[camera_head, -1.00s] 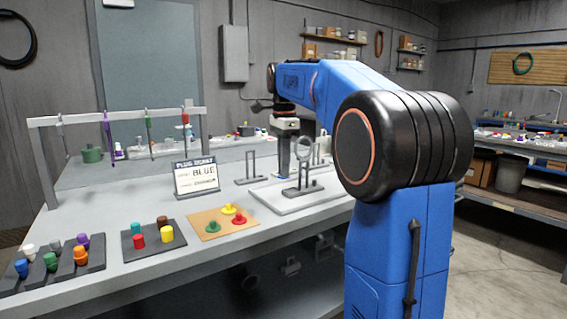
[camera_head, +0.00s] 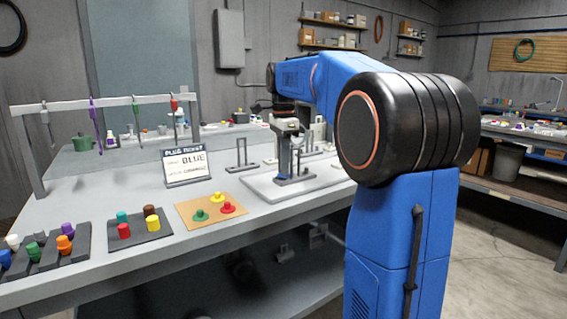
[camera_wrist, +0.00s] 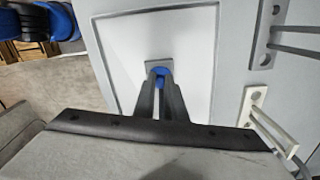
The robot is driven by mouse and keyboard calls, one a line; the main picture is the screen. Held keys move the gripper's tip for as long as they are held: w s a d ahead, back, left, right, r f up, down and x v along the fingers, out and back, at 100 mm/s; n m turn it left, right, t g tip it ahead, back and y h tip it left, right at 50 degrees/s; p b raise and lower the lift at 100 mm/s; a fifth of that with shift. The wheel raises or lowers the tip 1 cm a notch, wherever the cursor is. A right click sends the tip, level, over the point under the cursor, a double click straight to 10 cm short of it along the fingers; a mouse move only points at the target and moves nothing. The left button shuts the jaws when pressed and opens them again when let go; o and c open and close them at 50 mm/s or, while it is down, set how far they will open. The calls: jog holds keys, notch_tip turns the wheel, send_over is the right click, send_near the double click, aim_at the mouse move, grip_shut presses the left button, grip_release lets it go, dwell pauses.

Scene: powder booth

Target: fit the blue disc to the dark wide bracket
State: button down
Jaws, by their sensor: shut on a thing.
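My gripper (camera_head: 284,160) points down over the white tray on the bench. In the wrist view my gripper (camera_wrist: 160,82) is shut on the blue disc (camera_wrist: 160,73), of which only a small part shows between the fingertips. I cannot tell whether disc and bracket touch, or whether this bracket is the wide one.
The white tray (camera_head: 262,190) lies under my gripper. Another dark bracket (camera_head: 242,160) stands left of it; a light bracket (camera_wrist: 256,104) is at right in the wrist view. A tan mat (camera_head: 183,213) holds red, yellow and green discs.

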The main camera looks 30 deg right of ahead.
jog(key=shift+f, duration=0.4)
dwell(0.3)
jog(key=c, duration=1.7)
grip_release()
jog(key=shift+r, duration=0.15)
notch_tip(320, 180, up, 17)
jog(key=shift+r, duration=0.1)
